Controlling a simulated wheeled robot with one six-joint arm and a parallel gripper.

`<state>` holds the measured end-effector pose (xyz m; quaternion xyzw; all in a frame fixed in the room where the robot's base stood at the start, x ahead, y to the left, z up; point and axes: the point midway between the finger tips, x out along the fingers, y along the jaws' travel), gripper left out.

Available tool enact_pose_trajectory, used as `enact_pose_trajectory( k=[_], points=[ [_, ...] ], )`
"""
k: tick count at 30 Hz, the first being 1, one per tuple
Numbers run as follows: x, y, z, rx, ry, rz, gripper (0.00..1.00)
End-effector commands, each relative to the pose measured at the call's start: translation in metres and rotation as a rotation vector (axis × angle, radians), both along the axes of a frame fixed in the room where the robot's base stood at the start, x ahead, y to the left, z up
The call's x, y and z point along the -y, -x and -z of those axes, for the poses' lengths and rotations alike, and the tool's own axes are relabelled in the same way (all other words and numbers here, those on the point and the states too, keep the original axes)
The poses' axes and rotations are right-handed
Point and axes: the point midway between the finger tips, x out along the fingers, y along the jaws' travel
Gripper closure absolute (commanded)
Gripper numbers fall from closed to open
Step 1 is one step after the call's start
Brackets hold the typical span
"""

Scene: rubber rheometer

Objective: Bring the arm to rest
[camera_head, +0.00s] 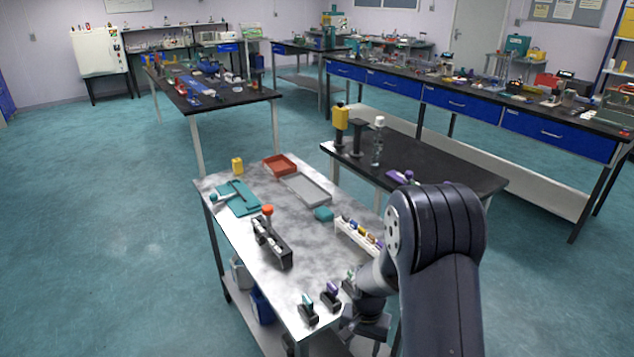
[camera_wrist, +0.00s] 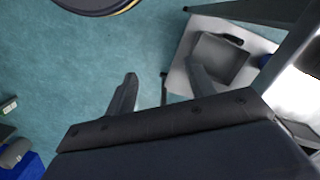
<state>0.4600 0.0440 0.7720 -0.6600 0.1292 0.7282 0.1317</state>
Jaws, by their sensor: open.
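My arm reaches down from the right side of the head view to the near right edge of the steel-topped table (camera_head: 215,220). In the wrist view, my gripper (camera_wrist: 162,78) has its two dark fingers well apart, with nothing between them. Teal floor and part of a pale lower shelf (camera_wrist: 180,78) show past the fingers. In the head view the fingertips cannot be made out clearly, as the arm hides part of that area.
Small holders with a teal piece (camera_head: 308,302) and a purple piece (camera_head: 331,290) stand at the near table edge, close to my arm. A white rack (camera_head: 350,238), a black stand (camera_head: 272,246) and a red tray (camera_head: 280,165) lie farther back. Open floor (camera_head: 120,240) is left.

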Motion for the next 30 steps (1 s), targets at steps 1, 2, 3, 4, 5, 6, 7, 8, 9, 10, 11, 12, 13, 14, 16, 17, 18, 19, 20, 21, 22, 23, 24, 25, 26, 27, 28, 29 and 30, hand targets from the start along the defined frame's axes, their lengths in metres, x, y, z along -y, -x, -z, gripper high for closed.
enact_pose_trajectory(
  k=[1,2,3,4,5,6,7,8,9,10,11,12,13,14,16,17,18,19,20,21,22,23,24,25,26,27,28,29,30],
  points=[
    [0.004,0.002,0.011,-0.006,0.001,-0.022,0.48],
    [0.006,0.002,0.016,-0.006,0.000,-0.039,0.48],
    [0.009,0.003,0.023,-0.008,0.000,-0.062,0.48],
    [0.011,0.003,0.029,-0.009,-0.001,-0.077,0.48],
    [0.013,0.004,0.034,-0.010,-0.001,-0.095,0.48],
    [0.016,0.005,0.041,-0.011,-0.002,-0.117,0.48],
    [0.018,0.006,0.047,-0.012,-0.002,-0.132,0.48],
    [0.020,0.007,0.052,-0.013,-0.003,-0.149,0.48],
    [0.022,0.008,0.060,-0.014,-0.005,-0.172,0.48],
    [0.024,0.009,0.065,-0.016,-0.005,-0.188,0.48],
    [0.026,0.010,0.070,-0.016,-0.006,-0.204,0.48],
    [0.028,0.012,0.077,-0.018,-0.007,-0.225,0.48],
    [0.030,0.013,0.081,-0.019,-0.008,-0.240,0.48],
    [0.032,0.014,0.086,-0.019,-0.010,-0.255,0.48],
    [0.035,0.017,0.096,-0.020,-0.011,-0.286,0.48],
    [0.037,0.018,0.099,-0.021,-0.013,-0.299,0.48],
    [0.038,0.019,0.103,-0.021,-0.013,-0.313,0.48],
    [0.039,0.020,0.106,-0.022,-0.015,-0.323,0.48],
    [0.040,0.020,0.109,-0.023,-0.015,-0.332,0.48],
    [0.041,0.021,0.111,-0.023,-0.016,-0.341,0.48],
    [0.041,0.022,0.113,-0.022,-0.016,-0.347,0.48],
    [0.042,0.022,0.114,-0.022,-0.017,-0.352,0.48],
    [0.042,0.022,0.116,-0.021,-0.017,-0.357,0.48],
    [0.043,0.023,0.116,-0.021,-0.017,-0.360,0.48],
    [0.043,0.023,0.117,-0.021,-0.017,-0.361,0.48],
    [0.043,0.023,0.117,-0.022,-0.018,-0.362,0.48],
    [0.043,0.023,0.117,-0.022,-0.018,-0.363,0.48],
    [0.043,0.023,0.117,-0.022,-0.018,-0.363,0.48],
    [0.043,0.023,0.117,-0.021,-0.018,-0.363,0.48]
  ],
)
